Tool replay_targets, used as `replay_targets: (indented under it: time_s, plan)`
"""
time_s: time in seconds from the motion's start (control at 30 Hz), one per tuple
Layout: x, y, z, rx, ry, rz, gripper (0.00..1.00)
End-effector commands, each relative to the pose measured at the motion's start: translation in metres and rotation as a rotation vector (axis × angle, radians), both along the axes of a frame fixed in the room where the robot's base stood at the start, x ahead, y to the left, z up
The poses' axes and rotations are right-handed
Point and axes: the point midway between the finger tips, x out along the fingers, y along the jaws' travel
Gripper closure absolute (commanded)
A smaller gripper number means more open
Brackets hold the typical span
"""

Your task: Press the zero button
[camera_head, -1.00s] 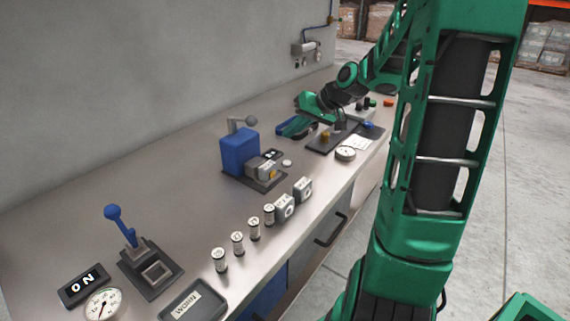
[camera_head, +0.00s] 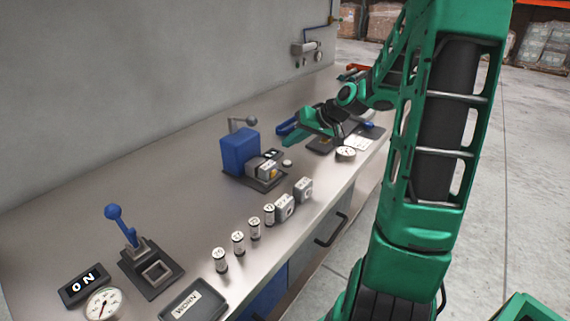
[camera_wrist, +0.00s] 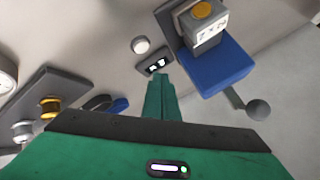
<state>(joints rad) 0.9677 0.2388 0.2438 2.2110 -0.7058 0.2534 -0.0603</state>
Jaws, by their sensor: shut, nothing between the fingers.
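A white round button (camera_wrist: 140,45) lies on the bench beside a small dark display (camera_wrist: 158,65) with lit white marks. I read no label on the button. In the head view the button (camera_head: 287,163) sits just right of the blue device (camera_head: 239,150), and the display (camera_head: 272,154) is behind it. My gripper (camera_head: 286,143) is shut and empty, above the bench behind the button and display. In the wrist view its green fingertips (camera_wrist: 157,77) point at the near edge of the display, with the button just beyond; I cannot tell the height gap.
The blue device (camera_wrist: 212,68) with its grey block (camera_wrist: 203,28) and ball-ended lever (camera_wrist: 258,109) stands close on the right. A dark plate with brass and silver cylinders (camera_wrist: 50,105) is left. Several small weights (camera_head: 254,228) line the bench's front. A round dial (camera_head: 345,153) lies nearby.

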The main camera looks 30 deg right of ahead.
Motion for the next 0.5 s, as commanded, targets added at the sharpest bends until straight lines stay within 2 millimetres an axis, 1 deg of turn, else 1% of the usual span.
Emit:
replay_targets:
  time_s: [0.03, 0.1, 0.23, 0.5]
  plan:
    - [0.000, 0.001, -0.007, 0.003, 0.001, 0.001, 1.00]
    - [-0.001, 0.002, -0.015, 0.003, 0.002, 0.001, 1.00]
    - [0.000, 0.001, -0.028, 0.002, 0.001, 0.002, 1.00]
    - [-0.001, 0.001, -0.039, -0.001, 0.001, 0.001, 1.00]
